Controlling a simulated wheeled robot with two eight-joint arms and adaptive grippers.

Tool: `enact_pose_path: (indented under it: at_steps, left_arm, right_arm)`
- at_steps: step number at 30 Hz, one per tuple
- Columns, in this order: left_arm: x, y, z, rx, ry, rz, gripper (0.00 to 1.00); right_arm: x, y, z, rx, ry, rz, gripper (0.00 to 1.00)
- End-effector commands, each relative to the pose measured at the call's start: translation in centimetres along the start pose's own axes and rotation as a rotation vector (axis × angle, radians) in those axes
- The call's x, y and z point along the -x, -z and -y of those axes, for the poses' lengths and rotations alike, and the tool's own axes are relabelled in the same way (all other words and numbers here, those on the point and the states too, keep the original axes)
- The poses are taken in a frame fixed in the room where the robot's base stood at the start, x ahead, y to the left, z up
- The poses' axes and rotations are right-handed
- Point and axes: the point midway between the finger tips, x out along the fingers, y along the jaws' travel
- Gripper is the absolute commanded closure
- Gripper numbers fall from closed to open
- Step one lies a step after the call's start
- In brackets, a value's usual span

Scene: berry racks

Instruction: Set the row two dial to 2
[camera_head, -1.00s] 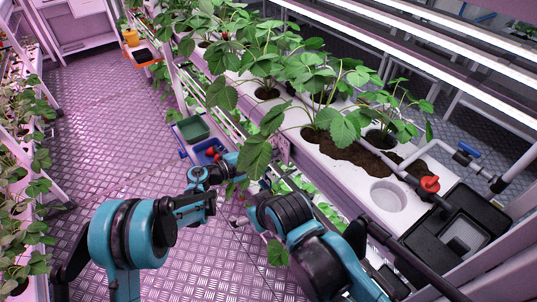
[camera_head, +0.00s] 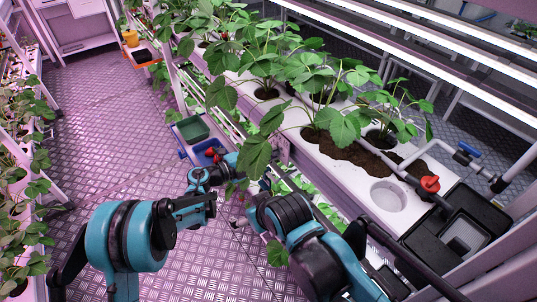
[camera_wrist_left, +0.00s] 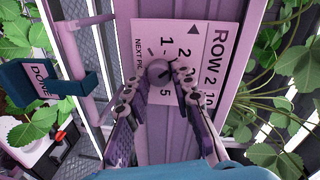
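The row two dial (camera_wrist_left: 158,70) is a small round knob on a pale label plate (camera_wrist_left: 204,80) marked "ROW 2" and "NEXT PICK", in the left wrist view. Several numbers are printed near the knob, with 1, 2 and 5 readable. The knob's setting cannot be read. My left gripper (camera_wrist_left: 157,81) is open, with one finger on each side of the knob. Whether either finger touches it is unclear. In the head view the left hand (camera_head: 226,162) is at the rack side, its fingers mostly behind leaves. My right gripper cannot be made out there.
A blue flag marked "DONE" (camera_wrist_left: 42,83) sits left of the plate. Strawberry leaves (camera_wrist_left: 275,160) crowd the plate's right side. In the head view, the white planting trough (camera_head: 335,178) runs above the hand, and a green bin (camera_head: 193,128) stands behind it. The floor aisle (camera_head: 110,130) is clear.

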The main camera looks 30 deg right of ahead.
Motion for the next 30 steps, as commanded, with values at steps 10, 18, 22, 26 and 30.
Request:
enact_pose_path:
  at_steps: [10, 18, 22, 26, 30]
  left_arm:
    - [0.0, 0.0, 0.0, 0.001, 0.0, 0.0, 0.55]
    - [2.7, -0.1, 0.0, 0.001, 0.001, 0.003, 0.55]
    - [5.7, -0.1, 0.0, 0.001, 0.001, 0.003, 0.55]
    - [8.4, -0.1, 0.0, 0.0, 0.001, 0.003, 0.55]
    - [10.6, -0.1, 0.0, 0.0, 0.0, 0.001, 0.55]
  right_arm:
    - [0.0, 0.0, 0.0, 0.0, 0.0, 0.0, 0.14]
    - [0.0, 0.0, 0.0, 0.0, 0.0, 0.0, 0.14]
    - [0.0, 0.0, 0.0, 0.0, 0.0, 0.0, 0.14]
    - [0.0, 0.0, 0.0, 0.0, 0.0, 0.0, 0.14]
    - [0.0, 0.0, 0.0, 0.0, 0.0, 0.0, 0.14]
